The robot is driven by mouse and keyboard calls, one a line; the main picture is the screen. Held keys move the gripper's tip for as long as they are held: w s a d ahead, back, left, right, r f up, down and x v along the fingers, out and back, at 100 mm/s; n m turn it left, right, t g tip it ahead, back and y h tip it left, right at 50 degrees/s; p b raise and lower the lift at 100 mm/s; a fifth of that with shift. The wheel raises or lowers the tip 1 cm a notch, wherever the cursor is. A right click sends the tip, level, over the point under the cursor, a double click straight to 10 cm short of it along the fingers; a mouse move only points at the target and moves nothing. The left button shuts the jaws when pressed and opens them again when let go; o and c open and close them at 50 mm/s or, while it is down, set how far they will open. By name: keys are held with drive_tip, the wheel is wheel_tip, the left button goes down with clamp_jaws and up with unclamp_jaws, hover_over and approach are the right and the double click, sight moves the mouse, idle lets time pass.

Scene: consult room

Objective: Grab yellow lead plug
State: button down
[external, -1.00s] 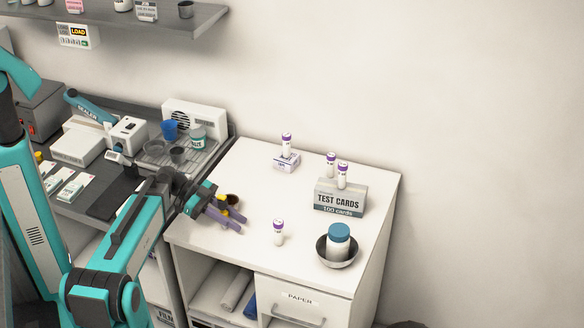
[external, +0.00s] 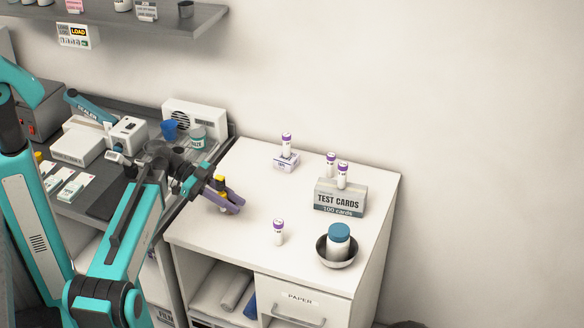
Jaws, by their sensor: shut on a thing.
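The yellow lead plug (external: 222,194) is small, with dark parts. In the external view it sits between the purple fingers of my gripper (external: 236,206), over the left part of the white cabinet top (external: 262,204). My gripper is shut on the plug. The fingers hide part of it. At this size I cannot tell how far it is above the surface.
A purple-capped tube (external: 278,232) stands right of my gripper. A TEST CARDS box (external: 341,197), a metal bowl (external: 352,261) with a blue-lidded jar (external: 339,240), and a small box (external: 286,162) with a tube are farther off. The cabinet's middle is clear.

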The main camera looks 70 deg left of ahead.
drive_tip(key=shift+r, duration=1.3)
drive_tip(key=shift+f+b, duration=0.1)
drive_tip(key=shift+b, duration=0.25)
